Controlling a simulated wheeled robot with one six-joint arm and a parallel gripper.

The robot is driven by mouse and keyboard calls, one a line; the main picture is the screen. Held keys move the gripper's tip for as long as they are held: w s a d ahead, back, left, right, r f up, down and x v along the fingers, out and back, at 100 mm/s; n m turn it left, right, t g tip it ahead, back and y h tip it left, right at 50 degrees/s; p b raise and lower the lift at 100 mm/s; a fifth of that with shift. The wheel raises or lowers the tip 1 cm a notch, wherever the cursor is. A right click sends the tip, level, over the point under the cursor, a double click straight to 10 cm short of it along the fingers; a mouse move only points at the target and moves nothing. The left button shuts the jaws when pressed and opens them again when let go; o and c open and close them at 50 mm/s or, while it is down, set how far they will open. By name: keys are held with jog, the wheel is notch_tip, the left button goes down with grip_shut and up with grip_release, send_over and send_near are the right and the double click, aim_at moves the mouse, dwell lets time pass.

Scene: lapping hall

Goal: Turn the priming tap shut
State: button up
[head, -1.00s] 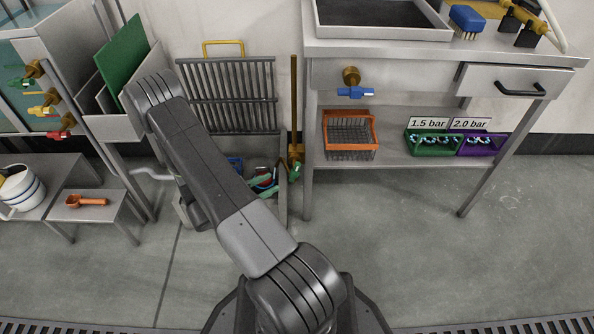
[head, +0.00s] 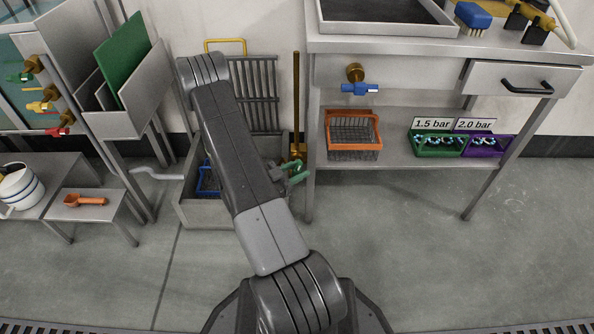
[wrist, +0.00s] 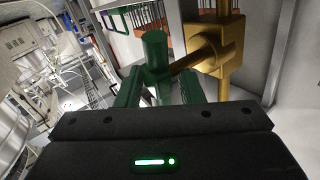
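The priming tap (head: 296,170) has a green handle on an upright brass pipe (head: 297,110) beside the bench's left leg. In the wrist view, its green handle (wrist: 155,52) joins a brass body (wrist: 210,50). My gripper (wrist: 160,92) is at the tap. Its two green fingers stand apart on either side of the handle. They look open, with gaps beside the handle, though contact deeper between them is hard to judge. In the head view, my forearm partly hides the gripper.
A grey open bin (head: 215,214) with a blue basket (head: 207,180) stands below my arm. The bench (head: 390,48) at right carries a blue-handled tap (head: 360,89). An orange basket (head: 353,152) is on its lower shelf. Floor at front right is clear.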

grip_shut()
jog(key=shift+r+p, duration=0.1)
jog(key=shift+p, duration=0.2)
jog(key=shift+d+r+m+g+y+p, duration=0.1)
jog(key=shift+m+g+y+p, duration=0.5)
jog(key=shift+y, duration=0.4)
jog(key=m+y+p, duration=0.1)
jog(key=y, duration=0.1)
jog(key=shift+d+m+g+y+p, duration=0.15)
jog(key=shift+m+g+y+p, duration=0.15)
jog(key=shift+g+y+p, duration=0.1)
jog(key=y, duration=0.2)
jog(key=m+y, duration=0.1)
jog(key=y, duration=0.1)
jog(key=shift+d+f+m+g, duration=0.1)
jog(key=shift+f+m+g, duration=0.2)
jog(key=shift+f+g, duration=0.1)
jog(key=shift+f+m+y+b, duration=0.2)
jog(key=shift+m+y+b, duration=0.1)
jog(key=shift+y+b, duration=0.5)
jog(key=shift+m+y+b, duration=0.3)
jog(key=shift+y+b, duration=0.2)
jog(key=shift+y, duration=0.4)
